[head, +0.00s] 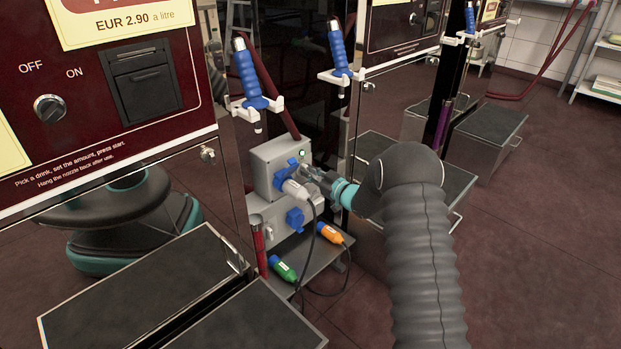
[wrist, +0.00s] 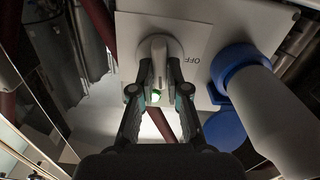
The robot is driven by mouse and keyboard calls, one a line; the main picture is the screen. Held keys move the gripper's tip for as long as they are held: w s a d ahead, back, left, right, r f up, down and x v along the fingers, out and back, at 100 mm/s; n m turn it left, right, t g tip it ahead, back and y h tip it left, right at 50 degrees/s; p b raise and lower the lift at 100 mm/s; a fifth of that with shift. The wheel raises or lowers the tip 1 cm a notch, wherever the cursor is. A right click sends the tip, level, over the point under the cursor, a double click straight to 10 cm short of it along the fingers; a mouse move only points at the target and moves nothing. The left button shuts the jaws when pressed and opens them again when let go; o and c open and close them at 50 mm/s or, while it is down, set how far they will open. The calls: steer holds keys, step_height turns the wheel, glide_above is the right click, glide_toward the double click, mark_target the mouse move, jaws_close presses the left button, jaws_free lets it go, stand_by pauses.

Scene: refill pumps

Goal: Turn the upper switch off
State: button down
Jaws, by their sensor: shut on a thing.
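The upper switch (wrist: 158,52) is a pale rotary knob on the face of the upper grey box (head: 265,168). In the wrist view, its handle lies between the two fingertips of my gripper (wrist: 160,88), which is shut on it. The word OFF is printed upside down just right of the knob. In the head view, my gripper (head: 309,172) reaches the box from the right and hides most of the switch.
A grey-white plug (head: 295,189) sits in the upper box's blue socket, close beside my gripper. Below is a lower grey box (head: 268,222) with a blue cover (head: 295,218). Green (head: 283,269) and orange (head: 330,234) plugs lie on a shelf. Pump cabinets stand around.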

steer(key=n+b, duration=0.3)
steer(key=n, duration=0.2)
steer(key=n+b, duration=0.3)
steer(key=n, duration=0.2)
steer(key=n+b, duration=0.3)
steer(key=n, duration=0.2)
steer(key=shift+s+a+f+n, duration=0.15)
steer(key=shift+f+n, duration=0.15)
steer(key=shift+n, duration=0.3)
steer(key=c, duration=1.2)
jaws_free()
steer(key=shift+o, duration=0.2)
steer(key=v, duration=1.2)
